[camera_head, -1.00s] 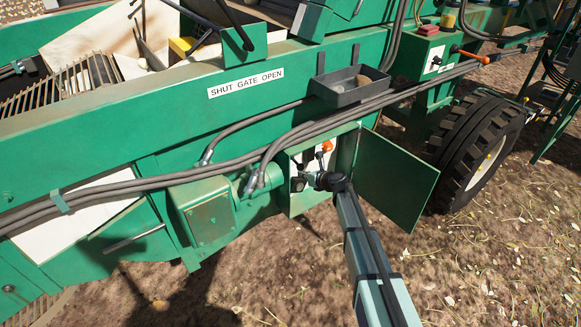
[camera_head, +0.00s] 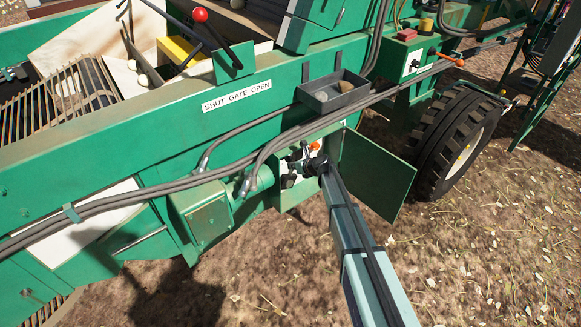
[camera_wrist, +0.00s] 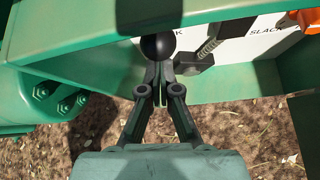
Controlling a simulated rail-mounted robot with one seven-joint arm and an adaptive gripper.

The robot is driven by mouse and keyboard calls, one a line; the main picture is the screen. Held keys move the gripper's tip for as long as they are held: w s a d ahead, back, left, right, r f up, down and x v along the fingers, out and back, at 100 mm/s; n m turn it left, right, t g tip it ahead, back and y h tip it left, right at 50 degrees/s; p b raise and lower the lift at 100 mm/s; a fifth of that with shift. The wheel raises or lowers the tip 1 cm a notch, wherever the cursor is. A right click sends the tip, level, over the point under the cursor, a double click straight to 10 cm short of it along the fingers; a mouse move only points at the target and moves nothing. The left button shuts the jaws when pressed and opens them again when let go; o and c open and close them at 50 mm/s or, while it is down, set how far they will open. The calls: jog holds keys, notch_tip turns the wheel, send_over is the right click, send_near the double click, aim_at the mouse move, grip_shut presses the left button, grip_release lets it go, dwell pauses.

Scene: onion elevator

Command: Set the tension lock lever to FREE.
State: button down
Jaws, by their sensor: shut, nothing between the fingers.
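An open control recess (camera_head: 285,200) in the green machine holds small levers on a white plate. In the wrist view a black ball knob (camera_wrist: 158,45) is straight ahead of my gripper (camera_wrist: 158,72). The gripper is shut and empty, its fingertips at the knob's lower edge; whether they touch it I cannot tell. The white plate (camera_wrist: 235,50) shows "SLACK" at the right and a word ending in K, partly hidden behind the knob. An orange handle (camera_wrist: 300,18) is at the right and also shows in the head view (camera_head: 314,146). No "FREE" label is readable.
The recess's green door (camera_head: 375,175) stands open to the right of my arm. A green rim (camera_wrist: 75,40) crosses above the gripper. Hoses (camera_head: 150,190) run above the recess, and a grey tray (camera_head: 335,93) hangs higher. Open ground lies in front.

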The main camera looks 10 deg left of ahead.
jog(key=shift+w+a+r, duration=0.1)
jog(key=shift+w+r, duration=0.2)
jog(key=shift+r, duration=0.35)
jog(key=shift+r+p, duration=0.1)
jog(key=shift+p, duration=0.2)
notch_tip(320, 180, down, 4)
jog(key=s+d+f+b, duration=0.1)
jog(key=s+b, duration=0.1)
jog(key=s, duration=0.1)
jog(key=s+d+r+b, duration=0.2)
jog(key=s+d+r, duration=0.1)
jog(key=r, duration=0.5)
jog(key=shift+s+d+r, duration=0.25)
jog(key=shift+d+r, duration=0.15)
jog(key=shift+d, duration=0.45)
